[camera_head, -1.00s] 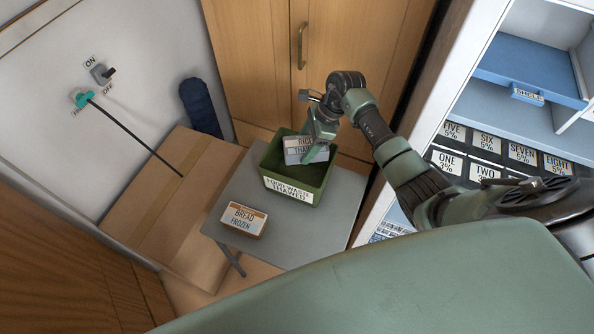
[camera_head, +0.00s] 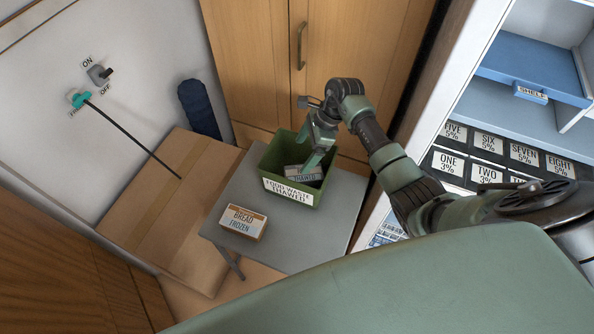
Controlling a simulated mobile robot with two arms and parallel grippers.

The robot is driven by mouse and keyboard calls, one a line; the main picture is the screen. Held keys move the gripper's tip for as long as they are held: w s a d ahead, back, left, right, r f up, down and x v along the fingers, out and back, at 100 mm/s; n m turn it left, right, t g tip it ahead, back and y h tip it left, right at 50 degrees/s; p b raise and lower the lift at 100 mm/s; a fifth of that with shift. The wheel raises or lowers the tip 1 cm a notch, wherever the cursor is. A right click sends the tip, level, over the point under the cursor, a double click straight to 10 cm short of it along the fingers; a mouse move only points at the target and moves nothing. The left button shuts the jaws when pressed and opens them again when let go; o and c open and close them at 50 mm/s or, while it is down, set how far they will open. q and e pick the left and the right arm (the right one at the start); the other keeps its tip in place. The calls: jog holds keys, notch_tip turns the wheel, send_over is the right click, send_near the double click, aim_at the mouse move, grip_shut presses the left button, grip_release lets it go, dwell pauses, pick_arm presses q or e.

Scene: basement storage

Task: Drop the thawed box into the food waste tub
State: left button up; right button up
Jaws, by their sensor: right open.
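The thawed box (camera_head: 304,175), grey-white with a label reading "THAWED", lies inside the green food waste tub (camera_head: 275,160). The tub stands on a small grey table and its front label reads "FOOD WASTE THAWED". My right gripper (camera_head: 313,157) is open over the tub, its fingers reaching down just above the box and partly hiding the tub's inside. Whether a finger still touches the box I cannot tell. My left gripper is not in view.
A box labelled "BREAD FROZEN" (camera_head: 242,222) lies on the grey table (camera_head: 285,248) left of the tub. A cardboard box (camera_head: 165,200) is at the left. A wooden cabinet (camera_head: 250,60) stands behind, and a white freezer-like unit with a blue shelf (camera_head: 530,68) at the right.

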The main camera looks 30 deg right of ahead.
jog(key=w+p+v, duration=0.1)
jog(key=p+v, duration=0.3)
jog(key=v, duration=0.3)
jog(key=shift+s+r, duration=0.4)
jog(key=shift+s, duration=0.15)
jog(key=shift+d, duration=0.1)
